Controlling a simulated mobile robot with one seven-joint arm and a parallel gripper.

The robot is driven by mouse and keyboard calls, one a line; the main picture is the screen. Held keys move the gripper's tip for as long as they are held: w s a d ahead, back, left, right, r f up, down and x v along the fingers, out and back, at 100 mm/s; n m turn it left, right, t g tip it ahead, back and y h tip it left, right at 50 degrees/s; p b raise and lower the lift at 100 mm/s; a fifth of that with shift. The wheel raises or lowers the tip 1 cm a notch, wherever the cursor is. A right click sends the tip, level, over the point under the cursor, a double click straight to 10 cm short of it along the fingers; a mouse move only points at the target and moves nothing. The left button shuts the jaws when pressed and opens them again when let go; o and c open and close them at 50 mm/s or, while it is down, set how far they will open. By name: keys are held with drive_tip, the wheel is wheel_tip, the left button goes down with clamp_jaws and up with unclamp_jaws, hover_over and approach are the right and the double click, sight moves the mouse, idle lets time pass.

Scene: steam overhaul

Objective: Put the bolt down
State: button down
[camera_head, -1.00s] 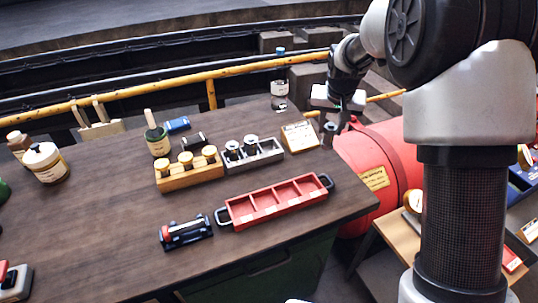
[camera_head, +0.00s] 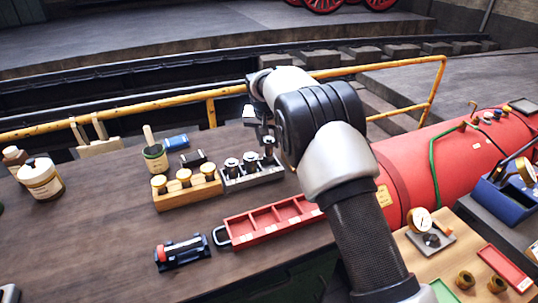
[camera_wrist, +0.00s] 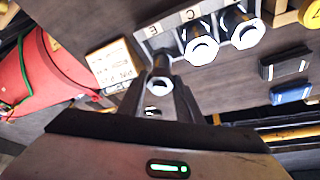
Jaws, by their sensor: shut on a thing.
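My gripper (camera_head: 266,136) is shut on a dark bolt with a bright ringed end; the bolt (camera_wrist: 159,80) shows between the fingers in the wrist view. The grey rack (camera_head: 254,180) stands on the bench and holds two similar bolts, the left one (camera_head: 232,165) and the middle one (camera_head: 250,160). My gripper holds its bolt upright at the rack's right end, beside the middle bolt. The rack (camera_wrist: 172,22) also shows in the wrist view, just beyond the held bolt. The bolt's lower end is hidden, so I cannot tell whether it touches the rack.
A wooden block with brass-topped pieces (camera_head: 188,196) stands left of the rack. A red divided tray (camera_head: 262,240) lies in front. A red boiler (camera_head: 440,165) is at right.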

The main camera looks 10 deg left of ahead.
sight(268, 148)
drive_tip(key=shift+f, duration=2.4)
drive_tip(key=shift+f, duration=0.25)
drive_tip(key=c, duration=1.3)
unclamp_jaws()
